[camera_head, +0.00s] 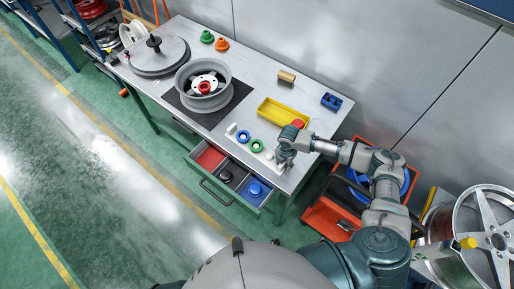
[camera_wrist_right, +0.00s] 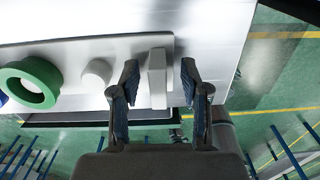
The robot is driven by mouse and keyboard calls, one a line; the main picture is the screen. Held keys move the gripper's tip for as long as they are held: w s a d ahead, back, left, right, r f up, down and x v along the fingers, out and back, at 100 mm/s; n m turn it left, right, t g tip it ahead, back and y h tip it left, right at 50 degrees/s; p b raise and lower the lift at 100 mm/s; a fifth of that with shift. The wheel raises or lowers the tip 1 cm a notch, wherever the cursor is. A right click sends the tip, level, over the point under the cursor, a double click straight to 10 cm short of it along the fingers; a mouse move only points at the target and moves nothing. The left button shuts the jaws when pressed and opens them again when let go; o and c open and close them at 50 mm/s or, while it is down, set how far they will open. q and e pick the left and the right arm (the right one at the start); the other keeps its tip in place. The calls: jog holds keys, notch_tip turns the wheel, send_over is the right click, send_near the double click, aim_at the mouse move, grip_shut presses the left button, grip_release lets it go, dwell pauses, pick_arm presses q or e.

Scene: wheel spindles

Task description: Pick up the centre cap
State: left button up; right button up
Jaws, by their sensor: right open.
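A pale grey, flat-sided piece (camera_wrist_right: 157,78), which may be the centre cap, stands at the end of a white holder strip (camera_wrist_right: 128,46) in the right wrist view. My right gripper (camera_wrist_right: 160,80) is open, with one finger on each side of this piece and gaps showing. In the head view my right gripper (camera_head: 284,158) is over the strip's right end at the table's front edge and hides the piece. A white round peg (camera_wrist_right: 97,73) and a green ring (camera_wrist_right: 32,82) sit beside it on the strip. My left gripper is not in view.
An open drawer (camera_head: 232,181) below the table edge has compartments with black and blue items. A blue ring (camera_head: 243,136) is on the strip. A yellow tray (camera_head: 283,112) with a red item lies behind. A wheel rim (camera_head: 222,88) stands on a dark mat.

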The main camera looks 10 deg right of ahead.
jog(key=shift+a+f, duration=0.1)
jog(key=shift+f, duration=0.15)
jog(key=shift+a, duration=0.15)
grip_shut()
jog(key=shift+r, duration=0.1)
